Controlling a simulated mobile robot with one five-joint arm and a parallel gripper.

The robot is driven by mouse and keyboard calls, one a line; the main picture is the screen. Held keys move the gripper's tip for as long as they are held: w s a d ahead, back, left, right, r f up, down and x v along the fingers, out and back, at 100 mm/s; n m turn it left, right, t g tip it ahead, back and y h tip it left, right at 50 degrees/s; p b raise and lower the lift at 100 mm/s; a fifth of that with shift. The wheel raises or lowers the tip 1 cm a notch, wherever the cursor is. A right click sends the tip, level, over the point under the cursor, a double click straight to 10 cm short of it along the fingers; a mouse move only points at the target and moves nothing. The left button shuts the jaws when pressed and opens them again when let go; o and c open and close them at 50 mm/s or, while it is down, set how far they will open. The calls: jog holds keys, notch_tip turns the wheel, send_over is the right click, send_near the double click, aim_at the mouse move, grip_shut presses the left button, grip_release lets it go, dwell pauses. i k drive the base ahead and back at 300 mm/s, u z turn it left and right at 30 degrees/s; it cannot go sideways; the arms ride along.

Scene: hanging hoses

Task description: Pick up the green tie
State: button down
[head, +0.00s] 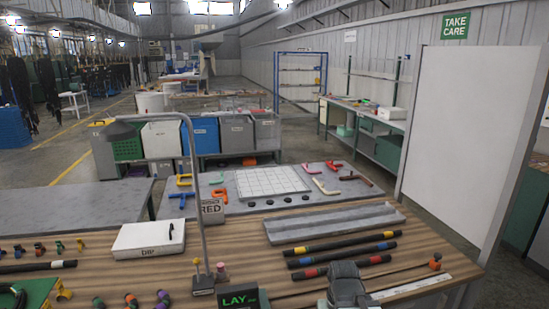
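Small coloured pieces that may be the ties stand on the wooden bench at the left. A small green piece (98,303) sits at the bottom edge, left of an orange-and-dark piece (131,300) and a green-and-purple piece (163,296). Another green one (59,246) stands in the row farther back. They are too small to tell which is the green tie. My gripper (347,285) shows as a dark grey shape at the bottom, right of centre, well right of these pieces. Its fingers cannot be made out.
A lamp-like grey post (194,200) rises from the bench between the pieces and my arm. A white box marked DIP (148,240) lies left of it. Banded black hoses (340,248) and a grey channel (335,222) lie at the right. A green tray (30,290) is at bottom left.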

aim_at(58, 242)
jog(key=u, duration=1.65)
